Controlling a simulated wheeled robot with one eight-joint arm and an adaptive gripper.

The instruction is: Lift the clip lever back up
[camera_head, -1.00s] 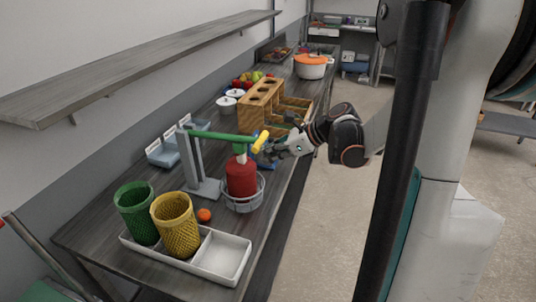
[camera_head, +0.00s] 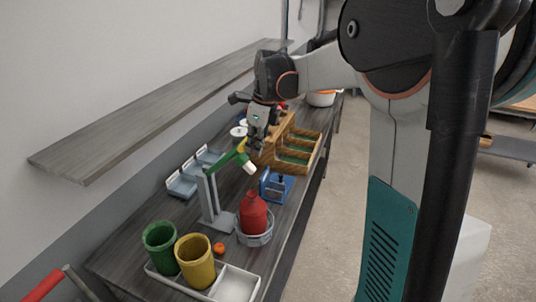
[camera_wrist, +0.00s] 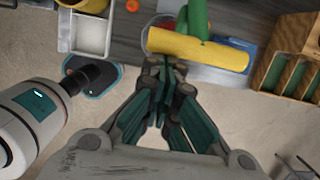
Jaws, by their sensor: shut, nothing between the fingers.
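The clip lever is a green arm (camera_head: 226,160) on a grey stand (camera_head: 207,198), with a yellow handle (camera_head: 242,146) and a white piece (camera_head: 249,167) at its free end. It tilts upward to the right, clear of the red bottle (camera_head: 253,214). In the wrist view, the yellow handle (camera_wrist: 198,49) lies crosswise just beyond my fingertips, and the green arm (camera_wrist: 197,20) runs up from it. My gripper (camera_wrist: 165,72) is shut and empty, close by the handle; I cannot tell whether they touch. In the head view, my gripper (camera_head: 254,146) is beside the handle.
A wooden divided rack (camera_head: 297,143) and a blue fixture (camera_head: 277,187) stand close by on the right. A white tray (camera_head: 239,287), green bin (camera_head: 160,247), yellow bin (camera_head: 195,262) and orange ball (camera_head: 219,248) are in front. A shelf (camera_head: 150,112) overhangs the left.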

